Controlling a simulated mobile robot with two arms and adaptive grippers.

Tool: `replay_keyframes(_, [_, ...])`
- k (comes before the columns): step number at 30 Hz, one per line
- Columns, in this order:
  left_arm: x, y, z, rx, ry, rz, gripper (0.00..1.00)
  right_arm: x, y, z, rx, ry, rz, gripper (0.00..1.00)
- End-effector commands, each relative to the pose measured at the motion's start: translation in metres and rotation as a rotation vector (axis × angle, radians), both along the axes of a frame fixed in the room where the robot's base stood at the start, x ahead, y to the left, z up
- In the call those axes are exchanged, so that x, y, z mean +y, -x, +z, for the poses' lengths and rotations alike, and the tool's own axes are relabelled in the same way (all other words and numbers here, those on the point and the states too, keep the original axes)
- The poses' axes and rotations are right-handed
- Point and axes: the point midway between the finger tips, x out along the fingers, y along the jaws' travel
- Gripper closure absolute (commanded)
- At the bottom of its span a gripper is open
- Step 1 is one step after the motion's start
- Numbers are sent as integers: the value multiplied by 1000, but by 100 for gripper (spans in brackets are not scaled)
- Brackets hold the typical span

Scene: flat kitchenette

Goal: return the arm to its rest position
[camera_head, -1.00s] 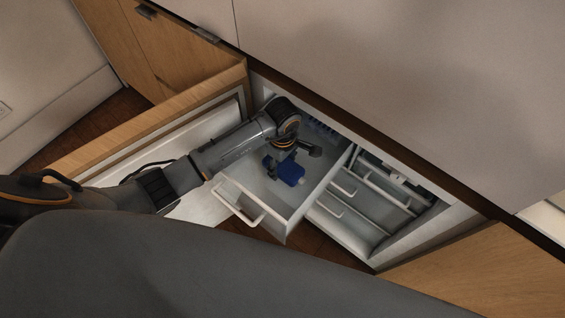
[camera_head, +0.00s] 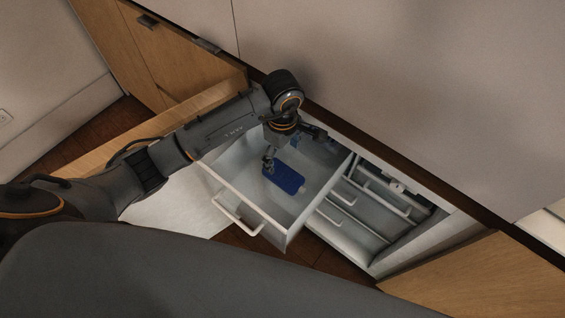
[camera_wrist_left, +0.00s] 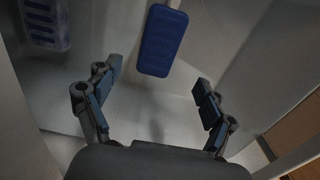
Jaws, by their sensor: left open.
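My left arm reaches in from the left in the head view, over an open white drawer (camera_head: 238,190). My left gripper (camera_head: 291,152) is above the drawer's inside, its fingers pointing down. In the wrist view the left gripper (camera_wrist_left: 155,98) is open and empty, its two fingers spread wide. A blue object (camera_head: 284,178) lies on the drawer floor just below the gripper, apart from it; it also shows in the wrist view (camera_wrist_left: 162,42), beyond the fingertips. My right gripper is not in view.
A second blue item (camera_wrist_left: 45,22) with slots lies at the drawer's far end. More white drawers or racks (camera_head: 345,215) sit in the fridge-like compartment to the right. An open wooden door (camera_head: 150,120) stands at left, a wooden panel (camera_head: 480,270) at right. A pale cabinet front (camera_head: 400,80) rises behind.

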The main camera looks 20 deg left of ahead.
Motion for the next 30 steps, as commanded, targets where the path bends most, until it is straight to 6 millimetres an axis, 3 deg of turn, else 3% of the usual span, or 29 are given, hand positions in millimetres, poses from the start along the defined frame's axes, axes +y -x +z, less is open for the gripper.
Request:
replay_keyframes(7, [0,0,21,0,-1,0,18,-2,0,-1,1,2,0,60])
replay_keyframes(24, [-1,1,21,6,4,3,18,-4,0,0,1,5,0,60])
replay_keyframes(28, [-8,15,20,76,56,56,18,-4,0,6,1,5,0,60])
replay_keyframes(30, [-18,33,21,168,119,124,18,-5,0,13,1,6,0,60])
